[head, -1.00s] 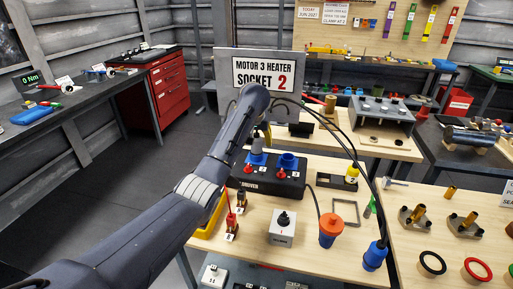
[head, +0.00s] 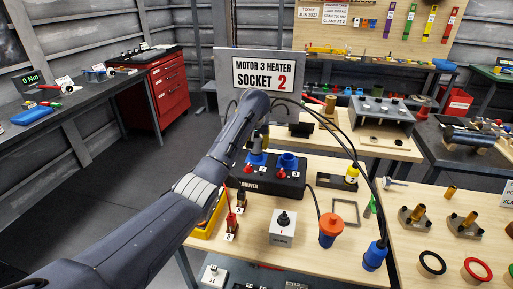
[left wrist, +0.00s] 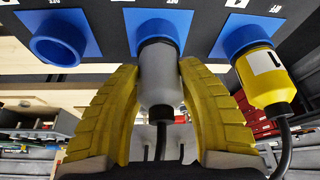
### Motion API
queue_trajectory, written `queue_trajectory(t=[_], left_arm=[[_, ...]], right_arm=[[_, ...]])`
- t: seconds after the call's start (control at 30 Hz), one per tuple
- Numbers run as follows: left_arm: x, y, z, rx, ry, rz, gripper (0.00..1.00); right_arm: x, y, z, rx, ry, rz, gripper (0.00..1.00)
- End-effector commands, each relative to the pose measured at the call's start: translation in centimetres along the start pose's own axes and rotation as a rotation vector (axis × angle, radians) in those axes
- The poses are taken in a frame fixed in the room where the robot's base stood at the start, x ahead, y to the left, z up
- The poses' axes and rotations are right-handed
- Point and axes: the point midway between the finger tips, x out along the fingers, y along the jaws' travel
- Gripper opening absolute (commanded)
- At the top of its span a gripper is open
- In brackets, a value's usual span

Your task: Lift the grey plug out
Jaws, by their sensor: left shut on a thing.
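The grey plug (left wrist: 163,75) sits upright in the middle blue socket (left wrist: 158,30) of a dark box, its black cable running off its far end. My left gripper (left wrist: 158,68) has its two yellow fingers shut on the plug's sides. In the head view, the grey plug (head: 257,144) shows just past my left arm, above the dark box (head: 268,181). The left gripper itself is mostly hidden behind my arm there. My right gripper is not in view.
A yellow plug marked 1 (left wrist: 262,78) is in the neighbouring socket; the socket on the other side (left wrist: 58,40) is empty. On the table stand a white switch box (head: 282,230), an orange-topped blue plug (head: 330,229) and a blue plug (head: 374,256). A sign (head: 264,75) reads SOCKET 2.

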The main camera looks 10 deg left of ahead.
Motion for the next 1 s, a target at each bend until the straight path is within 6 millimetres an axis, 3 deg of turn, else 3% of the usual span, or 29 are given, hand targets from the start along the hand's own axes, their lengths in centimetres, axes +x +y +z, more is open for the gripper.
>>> queue_trajectory(t=[0.13,0.57,0.77,1.0], left_arm=[[0.0,0.0,0.0,0.000,-0.001,0.000,0.02],[-0.3,0.0,-0.1,0.000,-0.001,0.000,0.02],[-1.9,0.0,-0.9,-0.001,0.003,0.002,0.02],[-5.8,0.1,-2.5,0.000,0.004,0.004,0.00]], right_arm=[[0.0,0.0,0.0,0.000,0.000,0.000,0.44],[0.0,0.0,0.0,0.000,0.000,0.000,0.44],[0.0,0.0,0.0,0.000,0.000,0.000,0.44],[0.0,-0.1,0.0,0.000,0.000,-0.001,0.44]])
